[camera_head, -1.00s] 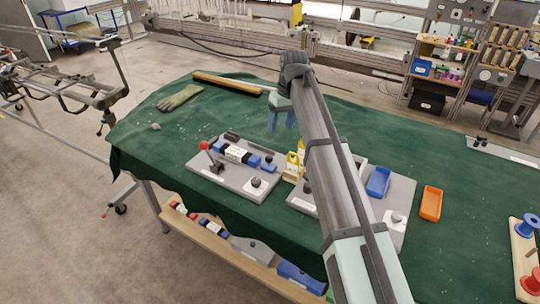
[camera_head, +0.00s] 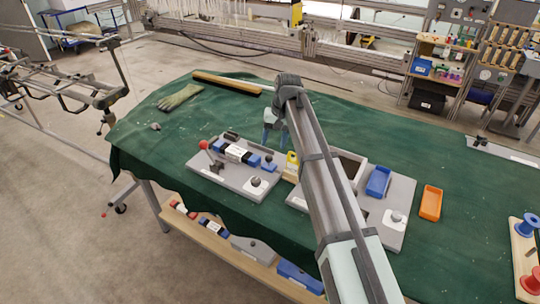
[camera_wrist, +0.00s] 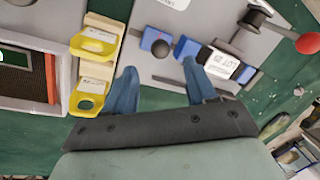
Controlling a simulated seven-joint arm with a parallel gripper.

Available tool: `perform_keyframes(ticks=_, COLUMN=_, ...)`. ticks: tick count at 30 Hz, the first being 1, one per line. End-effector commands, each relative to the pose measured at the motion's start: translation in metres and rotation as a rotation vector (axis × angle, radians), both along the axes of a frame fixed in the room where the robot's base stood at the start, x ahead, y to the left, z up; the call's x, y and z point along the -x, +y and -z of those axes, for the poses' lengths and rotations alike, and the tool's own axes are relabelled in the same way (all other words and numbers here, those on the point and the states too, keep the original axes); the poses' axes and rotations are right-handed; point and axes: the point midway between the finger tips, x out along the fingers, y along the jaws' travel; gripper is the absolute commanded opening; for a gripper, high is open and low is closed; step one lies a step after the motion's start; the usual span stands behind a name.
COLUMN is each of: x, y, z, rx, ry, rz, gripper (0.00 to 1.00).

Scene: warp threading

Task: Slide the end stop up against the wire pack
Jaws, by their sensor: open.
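A grey fixture plate (camera_head: 225,178) lies on the green cloth and carries a row of blue and black parts. In the row is a white-labelled pack (camera_head: 237,153), which I take as the wire pack; its label also shows in the wrist view (camera_wrist: 222,63). To its right is a small blue block with a dark round knob (camera_head: 268,162), which looks like the end stop. In the wrist view this block (camera_wrist: 154,43) stands apart from the pack. My gripper (camera_head: 275,137) is open and empty above the back of the plate. Its blue fingers (camera_wrist: 160,85) point toward the row.
A red-knobbed lever (camera_head: 204,146) stands at the plate's left. Yellow holed tags (camera_head: 292,164) stand just right of the plate. Beyond are a second grey plate, a blue bin (camera_head: 378,181) and an orange tray (camera_head: 430,203). A glove (camera_head: 180,97) and wooden bar (camera_head: 227,82) lie behind.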

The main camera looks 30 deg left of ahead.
Motion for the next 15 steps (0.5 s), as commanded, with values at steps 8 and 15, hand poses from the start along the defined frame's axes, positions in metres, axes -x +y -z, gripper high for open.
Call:
perform_keyframes(ticks=8, x=0.006, y=0.007, z=0.045, rx=0.0, ry=0.001, rz=-0.001, gripper=0.56)
perform_keyframes(ticks=15, x=0.007, y=0.01, z=0.064, rx=0.0, ry=0.0, rz=-0.001, gripper=0.56)
